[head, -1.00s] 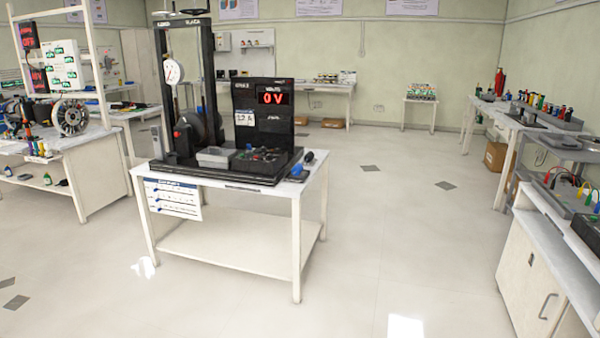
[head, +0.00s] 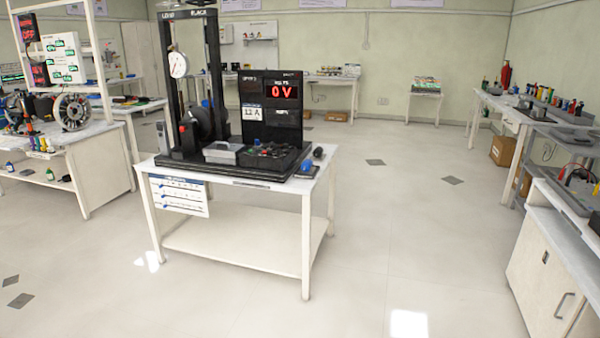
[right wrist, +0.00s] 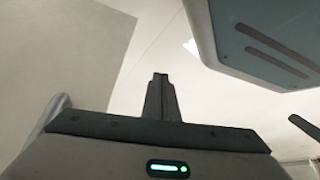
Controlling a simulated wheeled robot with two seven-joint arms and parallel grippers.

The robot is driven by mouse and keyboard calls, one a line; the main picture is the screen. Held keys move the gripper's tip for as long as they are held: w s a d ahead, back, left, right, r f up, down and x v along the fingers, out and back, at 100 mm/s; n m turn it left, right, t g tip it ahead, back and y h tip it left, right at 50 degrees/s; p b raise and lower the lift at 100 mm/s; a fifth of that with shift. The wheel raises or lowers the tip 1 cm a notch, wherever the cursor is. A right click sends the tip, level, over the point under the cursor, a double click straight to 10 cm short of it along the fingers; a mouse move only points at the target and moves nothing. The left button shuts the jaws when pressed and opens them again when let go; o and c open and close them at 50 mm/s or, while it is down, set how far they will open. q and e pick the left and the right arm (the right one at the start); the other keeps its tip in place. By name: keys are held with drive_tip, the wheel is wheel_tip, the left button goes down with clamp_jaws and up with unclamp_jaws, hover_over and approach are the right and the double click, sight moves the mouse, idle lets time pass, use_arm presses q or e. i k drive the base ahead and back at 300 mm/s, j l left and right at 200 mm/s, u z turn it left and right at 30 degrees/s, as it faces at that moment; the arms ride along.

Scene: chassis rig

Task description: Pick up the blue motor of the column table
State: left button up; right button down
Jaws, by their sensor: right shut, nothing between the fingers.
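The column table (head: 262,197) stands ahead, a white table carrying a black upright column frame (head: 216,80) with a round dial gauge. A small blue object (head: 306,166), which looks like the blue motor, lies at the right end of its top. It is too small to see in detail. A small dark object (head: 318,152) lies just behind it. My right gripper (right wrist: 160,78) shows in the right wrist view, with its fingers together and empty, far from the table. My left gripper is in neither view.
A black panel with a red display (head: 284,92) and a grey tray (head: 221,152) stand on the column table. Benches line the right side, with a white cabinet (head: 541,265) close by. A cluttered bench (head: 90,150) stands at left. The floor in front is clear.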

sight(306, 167)
drive_tip(key=i+j+u, duration=0.1)
drive_tip(key=i+j, duration=0.4)
drive_tip(key=i+j+u, duration=0.15)
drive_tip(key=i+j, duration=0.25)
drive_tip(key=i, duration=0.3)
drive_tip(key=i+z, duration=0.2)
drive_tip(key=i, duration=0.25)
drive_tip(key=i+z, duration=0.2)
drive_tip(key=i, duration=0.3)
drive_tip(key=i+j+z, duration=0.2)
drive_tip(key=i, duration=0.25)
drive_tip(key=i+j+z, duration=0.35)
drive_tip(key=i+z, duration=0.15)
drive_tip(key=i+j+z, duration=0.45)
drive_tip(key=i+j, duration=0.1)
